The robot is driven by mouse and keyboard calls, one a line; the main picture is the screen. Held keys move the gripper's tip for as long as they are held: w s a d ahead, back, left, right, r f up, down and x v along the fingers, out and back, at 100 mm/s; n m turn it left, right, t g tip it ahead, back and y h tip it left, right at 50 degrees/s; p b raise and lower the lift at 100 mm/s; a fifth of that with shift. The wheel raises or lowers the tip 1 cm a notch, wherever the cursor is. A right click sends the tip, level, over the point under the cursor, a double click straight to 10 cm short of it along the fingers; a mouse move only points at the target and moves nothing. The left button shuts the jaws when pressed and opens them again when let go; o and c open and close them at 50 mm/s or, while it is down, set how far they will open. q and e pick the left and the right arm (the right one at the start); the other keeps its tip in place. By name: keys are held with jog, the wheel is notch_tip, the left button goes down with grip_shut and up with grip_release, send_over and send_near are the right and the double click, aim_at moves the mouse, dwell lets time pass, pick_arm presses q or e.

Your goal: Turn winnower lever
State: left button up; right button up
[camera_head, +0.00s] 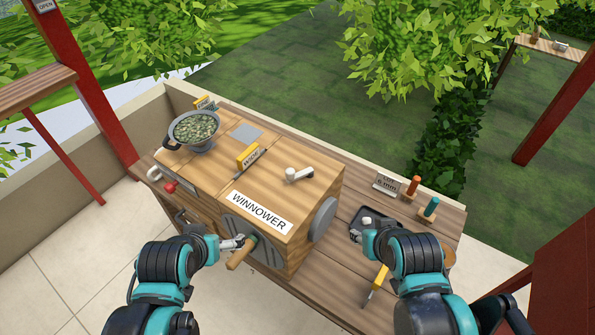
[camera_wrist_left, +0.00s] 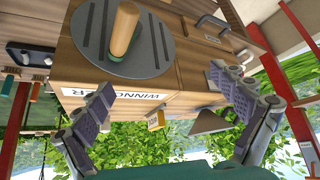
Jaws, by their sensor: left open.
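The wooden winnower box (camera_head: 293,236) stands on the bench with its label facing me. A wooden crank handle (camera_head: 241,254) sticks out from a round grey disc on its front. In the left wrist view, the handle (camera_wrist_left: 124,30) and disc (camera_wrist_left: 152,55) appear upside down. A white lever (camera_head: 299,174) lies on the box top. A red-knobbed part (camera_head: 170,187) is on its left side. My left gripper (camera_head: 238,243) is open beside the crank handle; its spread fingers also show in the wrist view (camera_wrist_left: 162,82), empty. My right gripper (camera_head: 358,235) is over the dark tray; its fingers are mostly hidden.
The dark tray (camera_head: 357,218), an orange-topped tool (camera_head: 413,186), a teal-topped tool (camera_head: 431,208) and a yellow-handled tool (camera_head: 378,280) are on the bench right of the box. A low wall borders the bench.

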dwell(0.4)
pick_arm(q)
jog(key=c, duration=0.5)
jog(key=shift+n+g, duration=0.5)
jog(key=shift+n, duration=0.2)
jog(key=w+r, duration=0.1)
jog(key=w+d+r+p, duration=0.1)
jog(key=r, duration=0.1)
jog(key=w+r+p, duration=0.1)
jog(key=shift+d+r, duration=0.15)
jog(key=shift+d, duration=0.25)
jog(key=c, duration=0.7)
jog(key=n+g+p, duration=0.6)
jog(key=n+p, duration=0.3)
send_near(290, 169)
jog(key=shift+s+a+f, duration=0.2)
jog(key=shift+a+f, duration=0.25)
jog(key=shift+w+d+f, duration=0.25)
jog(key=shift+d+f, duration=0.1)
jog(key=shift+d, duration=0.1)
notch_tip(290, 169, down, 8)
jog(key=shift+r+b, duration=0.15)
jog(key=shift+b, duration=0.8)
